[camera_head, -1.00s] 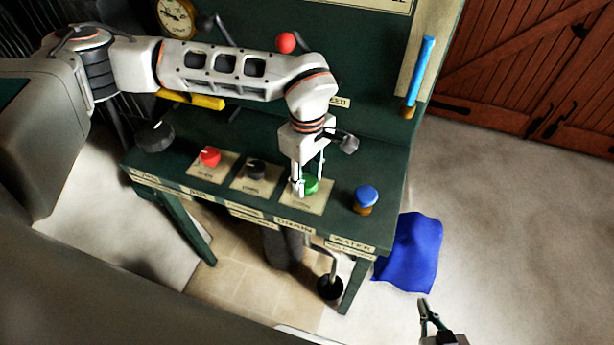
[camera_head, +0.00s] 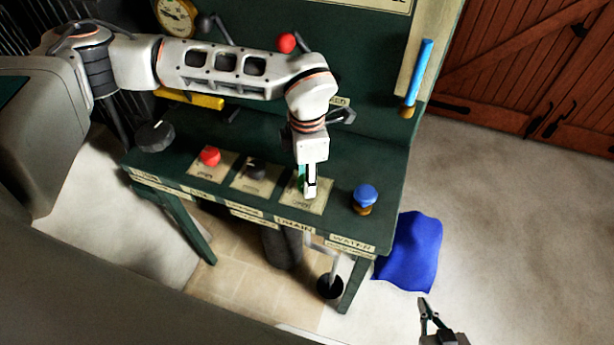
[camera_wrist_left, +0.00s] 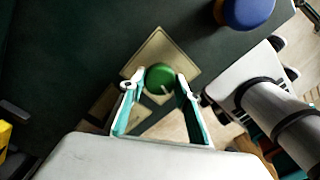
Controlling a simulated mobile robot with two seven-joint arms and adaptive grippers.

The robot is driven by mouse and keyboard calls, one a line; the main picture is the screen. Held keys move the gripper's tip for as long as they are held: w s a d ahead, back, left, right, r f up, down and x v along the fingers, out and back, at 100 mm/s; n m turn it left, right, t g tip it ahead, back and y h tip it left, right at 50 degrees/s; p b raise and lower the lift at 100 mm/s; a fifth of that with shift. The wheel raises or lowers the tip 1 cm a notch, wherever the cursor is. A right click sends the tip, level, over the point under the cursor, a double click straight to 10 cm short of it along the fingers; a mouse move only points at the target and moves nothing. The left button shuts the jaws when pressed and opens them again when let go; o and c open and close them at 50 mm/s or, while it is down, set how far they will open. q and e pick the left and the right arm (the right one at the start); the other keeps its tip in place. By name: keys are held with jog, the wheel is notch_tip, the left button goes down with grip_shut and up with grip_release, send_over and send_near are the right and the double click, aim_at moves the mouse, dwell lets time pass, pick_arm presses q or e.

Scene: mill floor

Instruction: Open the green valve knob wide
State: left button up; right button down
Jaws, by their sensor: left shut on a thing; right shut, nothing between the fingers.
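The green valve knob (camera_wrist_left: 158,76) sits on a pale square plate on the dark green bench. In the left wrist view it lies between my left fingertips, with a white mark on its near side. My left gripper (camera_head: 309,190) comes down from above and is shut on the knob; in the head view the fingers hide most of the knob. My right gripper (camera_head: 426,304) is at the lower right of the head view, shut and empty, well away from the bench.
A black knob (camera_head: 255,168) and a red knob (camera_head: 209,156) stand left of the green one. A blue knob (camera_head: 366,195) is close on its right. A blue-handled lever (camera_head: 420,72) rises at the back right. A blue cloth (camera_head: 412,252) lies on the floor.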

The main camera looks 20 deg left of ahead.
pick_arm(q)
jog(key=shift+n, duration=1.2)
jog(key=o, duration=1.1)
jog(key=shift+r, duration=0.2)
notch_tip(320, 180, up, 12)
jog(key=shift+f, duration=0.2)
jog(key=shift+s+f, duration=0.1)
jog(key=shift+s, duration=0.05)
